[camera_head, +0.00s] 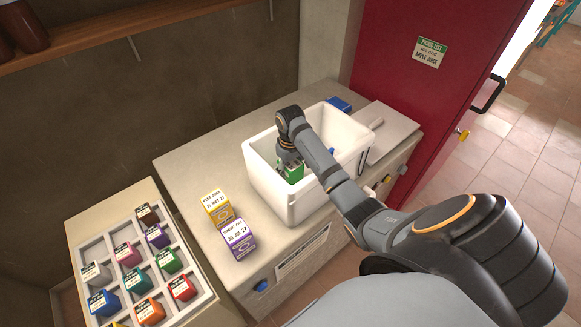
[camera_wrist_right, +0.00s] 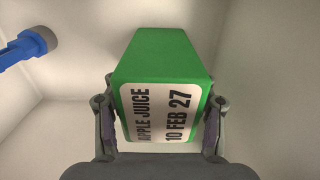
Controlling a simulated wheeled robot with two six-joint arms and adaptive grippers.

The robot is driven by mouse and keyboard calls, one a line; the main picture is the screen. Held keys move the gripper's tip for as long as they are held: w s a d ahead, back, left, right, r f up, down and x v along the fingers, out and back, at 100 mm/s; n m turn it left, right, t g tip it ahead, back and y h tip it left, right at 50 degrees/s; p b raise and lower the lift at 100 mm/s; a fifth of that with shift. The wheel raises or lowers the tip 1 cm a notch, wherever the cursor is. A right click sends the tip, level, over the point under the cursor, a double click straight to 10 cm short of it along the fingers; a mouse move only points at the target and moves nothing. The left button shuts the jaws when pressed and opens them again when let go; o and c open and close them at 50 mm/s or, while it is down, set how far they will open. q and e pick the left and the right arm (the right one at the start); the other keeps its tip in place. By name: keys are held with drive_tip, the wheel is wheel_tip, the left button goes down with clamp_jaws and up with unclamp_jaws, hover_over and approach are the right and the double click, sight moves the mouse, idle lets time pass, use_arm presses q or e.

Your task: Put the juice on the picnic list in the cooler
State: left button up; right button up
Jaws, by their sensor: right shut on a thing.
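The picnic list (camera_head: 430,52) hangs on the red door and its last line reads "APPLE JUICE". The white cooler (camera_head: 268,180) stands open on the counter. My right gripper (camera_head: 289,160) reaches down inside the cooler and is shut on a green juice box (camera_head: 291,173). In the right wrist view the green box (camera_wrist_right: 163,58) sits between both fingers (camera_wrist_right: 160,115), with a label reading "APPLE JUICE 10 FEB 27". White cooler walls surround it; whether it touches the floor cannot be told. My left gripper is not in view.
A yellow juice box (camera_head: 217,208) and a purple juice box (camera_head: 238,238) stand on the counter left of the cooler. A divided tray (camera_head: 103,247) holds several coloured boxes. A blue object (camera_wrist_right: 28,47) is at the cooler's inside wall. A pale lid (camera_head: 392,130) lies right of the cooler.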

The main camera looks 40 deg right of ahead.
drive_tip(key=o, duration=1.6)
drive_tip(key=shift+c, duration=0.2)
wheel_tip(320, 180, up, 6)
drive_tip(key=shift+f+b, duration=0.1)
drive_tip(key=shift+b, duration=0.25)
wheel_tip(320, 180, up, 6)
drive_tip(key=p, duration=0.6)
drive_tip(key=shift+s+r, duration=0.1)
drive_tip(key=shift+r, duration=0.15)
drive_tip(key=shift+f, duration=0.1)
